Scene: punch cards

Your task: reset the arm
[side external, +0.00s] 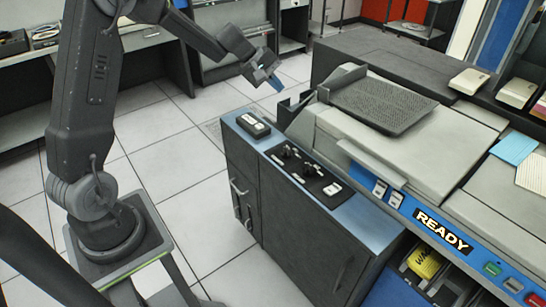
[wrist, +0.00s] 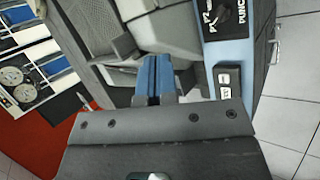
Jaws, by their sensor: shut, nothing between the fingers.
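My gripper (side external: 274,83) is raised in the air behind and above the cabinet, left of the card machine's hopper in the side external view. Its blue fingers are together with nothing between them. They also show in the wrist view (wrist: 154,75), above the machine and beside the control panel. The arm stands bent over from its base at the left. The card machine (side external: 385,158) has a dark ribbed tray (side external: 383,103) on top and a lit READY sign (side external: 443,230).
The dark cabinet (side external: 285,221) with a blue top carries a small switch box (side external: 253,124) and a black knob panel (side external: 306,171). Light blue cards (side external: 514,147) lie on the machine at the right. Open tiled floor (side external: 172,141) lies between the arm's base and the cabinet.

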